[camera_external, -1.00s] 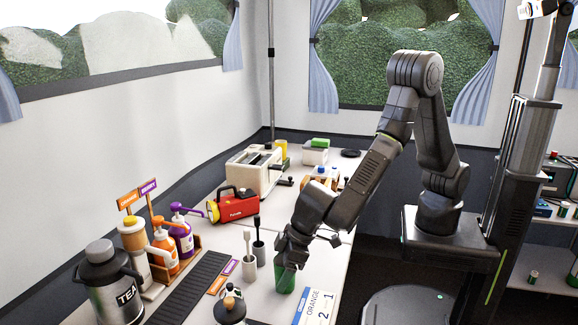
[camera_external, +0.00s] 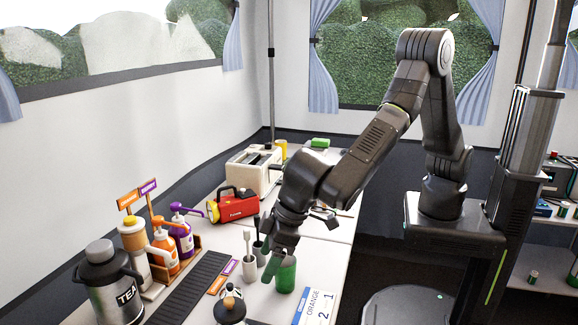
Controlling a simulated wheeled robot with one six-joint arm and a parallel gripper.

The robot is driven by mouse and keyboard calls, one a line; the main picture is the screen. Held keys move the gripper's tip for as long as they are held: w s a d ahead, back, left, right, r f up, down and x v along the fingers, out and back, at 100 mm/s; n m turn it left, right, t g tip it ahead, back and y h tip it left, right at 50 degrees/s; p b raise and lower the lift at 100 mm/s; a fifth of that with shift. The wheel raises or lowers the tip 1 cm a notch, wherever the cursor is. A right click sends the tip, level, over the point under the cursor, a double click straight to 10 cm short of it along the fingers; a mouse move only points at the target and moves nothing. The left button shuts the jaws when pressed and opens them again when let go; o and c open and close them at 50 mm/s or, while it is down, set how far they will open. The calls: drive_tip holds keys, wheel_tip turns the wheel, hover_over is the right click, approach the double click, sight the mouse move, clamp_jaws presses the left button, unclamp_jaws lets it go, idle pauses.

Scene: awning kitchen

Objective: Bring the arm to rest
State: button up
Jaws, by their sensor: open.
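My gripper (camera_external: 278,257) hangs from my black arm above the white table (camera_external: 338,227). It is open and empty. A green cylinder (camera_external: 286,277) stands upright on the table just below and to the right of my fingers. The fingers are close to its top, and I cannot tell whether they touch it. My arm reaches down and left from its base at the right, with the elbow raised high and the forearm slanting over the table.
A white and a dark cup with brushes (camera_external: 249,268) stand just left of my gripper. A tea jug (camera_external: 108,285), pump bottles (camera_external: 165,249), a red flashlight (camera_external: 235,206) and a toaster (camera_external: 254,170) line the left side.

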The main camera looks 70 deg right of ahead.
drive_tip(key=f, duration=0.6)
drive_tip(key=a+f+p, duration=0.1)
drive_tip(key=f, duration=0.2)
drive_tip(key=shift+s+f, duration=0.15)
drive_tip(key=shift+f, duration=0.25)
drive_tip(key=shift+b+v, duration=0.65)
drive_tip(key=shift+v, duration=1.5)
drive_tip(key=shift+d, duration=0.1)
